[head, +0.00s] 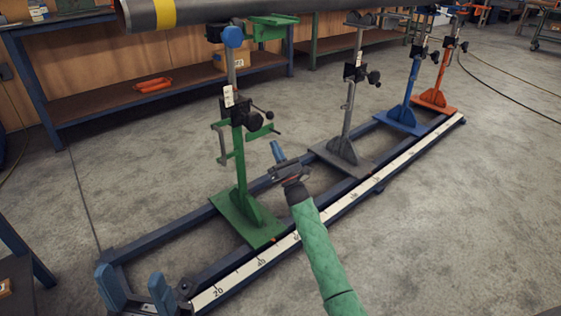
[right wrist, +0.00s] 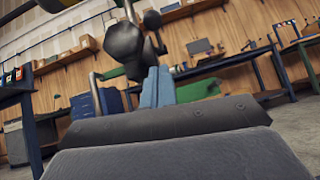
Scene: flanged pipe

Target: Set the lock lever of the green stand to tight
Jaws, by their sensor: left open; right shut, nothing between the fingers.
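The green stand (head: 240,180) stands upright on the floor rail at left centre in the head view. Black knobs and thin lever rods (head: 255,121) sit at its collar; I cannot tell whether the lock is tight or loose. My right gripper (head: 278,150) is shut and empty, in front of the stand and lower right of the knobs. In the right wrist view its blue fingertips (right wrist: 157,87) point up, with a dark knob (right wrist: 125,44) above and left of them. Contact is not visible. My left gripper (head: 136,288) is open and empty at the lower left.
A grey stand (head: 346,120), a blue stand (head: 408,95) and an orange stand (head: 440,80) stand farther along the rail (head: 240,270). A grey pipe (head: 205,10) with a yellow band lies overhead. Workbenches line the wall.

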